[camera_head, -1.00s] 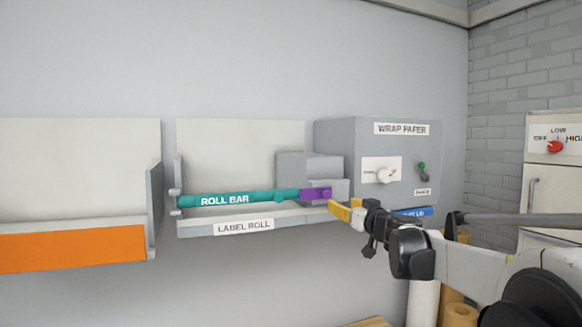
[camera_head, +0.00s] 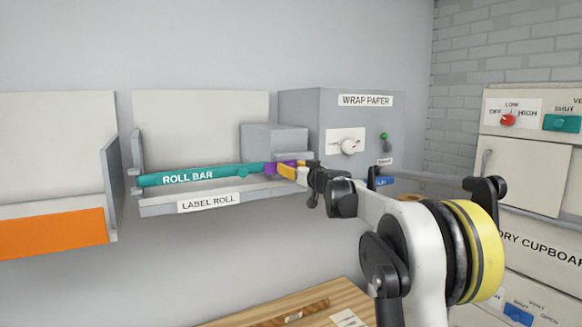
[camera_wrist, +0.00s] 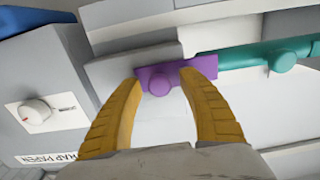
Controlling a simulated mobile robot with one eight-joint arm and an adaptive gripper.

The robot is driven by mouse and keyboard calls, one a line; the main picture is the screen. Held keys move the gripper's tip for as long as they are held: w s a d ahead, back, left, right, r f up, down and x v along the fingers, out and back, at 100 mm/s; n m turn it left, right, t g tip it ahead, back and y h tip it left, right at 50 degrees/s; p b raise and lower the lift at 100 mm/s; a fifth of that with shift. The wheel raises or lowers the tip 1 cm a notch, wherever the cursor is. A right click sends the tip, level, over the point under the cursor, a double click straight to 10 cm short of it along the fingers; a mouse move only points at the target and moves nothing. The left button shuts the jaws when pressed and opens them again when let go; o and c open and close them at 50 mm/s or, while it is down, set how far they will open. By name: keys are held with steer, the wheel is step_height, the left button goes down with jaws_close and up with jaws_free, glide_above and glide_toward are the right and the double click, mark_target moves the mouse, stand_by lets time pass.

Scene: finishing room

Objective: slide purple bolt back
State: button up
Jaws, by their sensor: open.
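The purple bolt (camera_head: 279,168) sits at the right end of the teal roll bar (camera_head: 215,175) on the label roll holder (camera_head: 165,207). In the wrist view the purple bolt (camera_wrist: 165,80) shows a round knob between my two yellow fingers. My gripper (camera_head: 292,171) is open at the bolt, and it also shows in the wrist view (camera_wrist: 160,88). The fingertips lie on either side of the knob; whether they touch it I cannot tell. In the head view my fingers hide part of the bolt. The teal roll bar (camera_wrist: 240,58) adjoins the bolt.
The grey wrap paper box (camera_head: 310,120) with a white knob is just right of the bolt. A grey block (camera_head: 270,138) sits behind it. An orange-fronted tray (camera_head: 55,233) is at left. A wooden table (camera_head: 240,322) is below, a cupboard (camera_head: 525,165) at right.

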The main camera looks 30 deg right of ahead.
jaws_close()
steer(key=shift+d, duration=0.15)
steer(key=d, duration=0.5)
steer(key=shift+w+d, duration=0.15)
steer(key=shift+d, duration=0.05)
jaws_free()
steer(key=shift+d, duration=0.25)
steer(key=s, duration=1.2)
steer(key=shift+s+d, duration=0.15)
